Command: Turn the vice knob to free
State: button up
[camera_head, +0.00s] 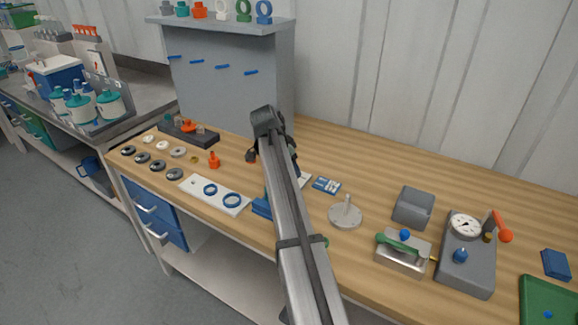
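My arm runs up from the bottom of the camera_head view and bends over the bench. My gripper does not show clearly; it appears hidden behind my own arm link. A blue block (262,207), possibly part of the vice, shows at the left edge of my arm, mostly covered by it. A small green bit (326,241) shows at the arm's right edge; I cannot tell whether it is a knob. The vice knob cannot be made out with certainty, nor whether my gripper touches it.
A white plate with blue rings (221,196) lies left of the arm. A grey disc with a post (346,213), a metal box with a green handle (402,250) and a gauge unit (467,252) stand to the right. A grey shelf (232,75) stands behind.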

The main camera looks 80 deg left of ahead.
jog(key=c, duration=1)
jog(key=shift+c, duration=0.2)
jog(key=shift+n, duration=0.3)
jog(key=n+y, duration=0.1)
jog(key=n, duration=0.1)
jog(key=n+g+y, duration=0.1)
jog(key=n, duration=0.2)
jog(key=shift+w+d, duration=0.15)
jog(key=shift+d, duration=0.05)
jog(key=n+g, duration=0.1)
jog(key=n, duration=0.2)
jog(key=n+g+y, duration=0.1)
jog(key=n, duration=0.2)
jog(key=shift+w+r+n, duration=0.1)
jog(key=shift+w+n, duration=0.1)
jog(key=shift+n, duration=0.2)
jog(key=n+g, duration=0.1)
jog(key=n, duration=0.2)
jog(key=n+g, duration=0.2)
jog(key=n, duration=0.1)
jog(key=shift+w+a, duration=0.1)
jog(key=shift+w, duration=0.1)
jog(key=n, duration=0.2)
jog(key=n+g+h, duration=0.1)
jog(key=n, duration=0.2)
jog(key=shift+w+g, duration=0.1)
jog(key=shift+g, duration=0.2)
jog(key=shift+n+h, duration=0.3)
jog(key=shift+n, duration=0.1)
